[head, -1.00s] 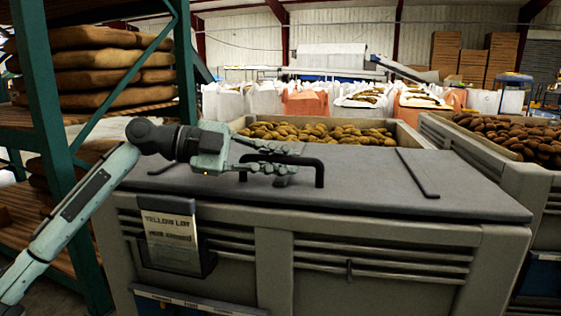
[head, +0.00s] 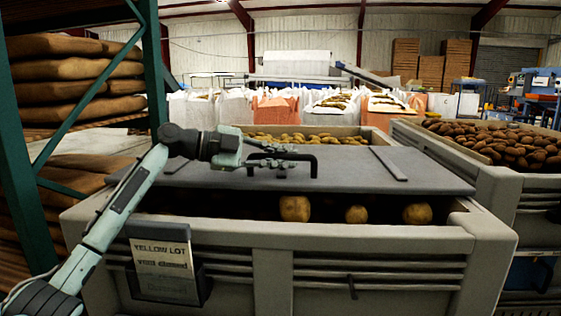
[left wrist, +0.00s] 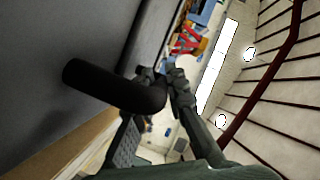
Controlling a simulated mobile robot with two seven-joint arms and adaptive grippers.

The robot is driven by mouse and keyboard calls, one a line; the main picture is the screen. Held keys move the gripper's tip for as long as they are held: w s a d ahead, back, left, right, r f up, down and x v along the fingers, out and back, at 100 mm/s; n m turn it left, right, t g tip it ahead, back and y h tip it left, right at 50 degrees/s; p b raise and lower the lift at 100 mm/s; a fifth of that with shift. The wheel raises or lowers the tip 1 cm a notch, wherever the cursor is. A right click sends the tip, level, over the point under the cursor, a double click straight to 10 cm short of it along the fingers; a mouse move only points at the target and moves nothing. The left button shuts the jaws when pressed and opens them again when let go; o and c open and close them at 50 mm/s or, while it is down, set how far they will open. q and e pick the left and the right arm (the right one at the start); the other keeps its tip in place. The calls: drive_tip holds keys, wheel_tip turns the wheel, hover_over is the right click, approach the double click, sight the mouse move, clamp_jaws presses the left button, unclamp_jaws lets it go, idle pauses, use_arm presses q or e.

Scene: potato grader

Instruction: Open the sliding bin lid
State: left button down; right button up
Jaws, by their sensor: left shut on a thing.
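The grey sliding lid (head: 350,172) lies on the grey bin (head: 310,240). It is slid back from the front rim, and a few potatoes (head: 295,208) show in the gap. A black bar handle (head: 313,160) stands on the lid. My left gripper (head: 285,158) comes in from the left and is shut on this handle. In the left wrist view, the left gripper's fingers (left wrist: 160,85) close around the black handle (left wrist: 110,86). My right gripper is not in view.
Another bin of potatoes (head: 500,145) stands at the right. A green rack post (head: 25,160) with stacked sacks is at the left. White and orange bulk bags (head: 280,108) stand behind.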

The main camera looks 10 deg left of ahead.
use_arm(q)
drive_tip(key=shift+a, duration=0.1)
drive_tip(key=c, duration=1.5)
unclamp_jaws()
drive_tip(key=shift+c, duration=0.2)
wheel_tip(320, 180, up, 3)
hover_over(230, 181)
drive_tip(key=shift+f, duration=0.2)
